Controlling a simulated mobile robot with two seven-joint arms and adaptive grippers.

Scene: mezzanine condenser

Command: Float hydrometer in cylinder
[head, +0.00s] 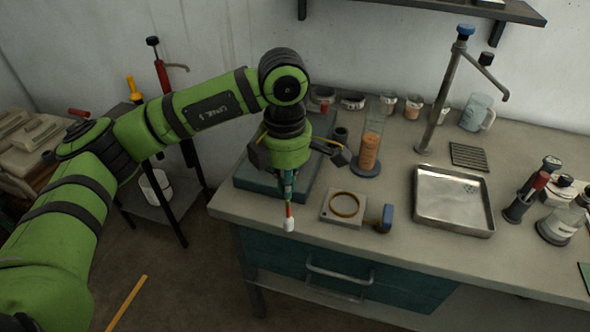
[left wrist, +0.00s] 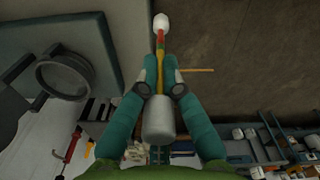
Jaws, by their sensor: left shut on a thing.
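The hydrometer (head: 289,220) shows as a thin stem with a red band and a white end, pointing down in the head view. In the left wrist view the hydrometer (left wrist: 161,24) has its white end away from the camera and a wide grey part close to my palm. My left gripper (head: 288,190) is shut on it, also seen in the left wrist view (left wrist: 161,75), near the bench's front left corner. The glass cylinder (head: 369,152) stands upright on a blue base, holding orange liquid, behind and right of my gripper. My right gripper is out of view.
A plate with a yellow ring (head: 344,207) and a blue-ended tool (head: 384,218) lie in front of the cylinder. A metal tray (head: 453,201), a tall tap (head: 447,95) and several bottles stand to the right. Jars line the back of the bench (head: 400,235).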

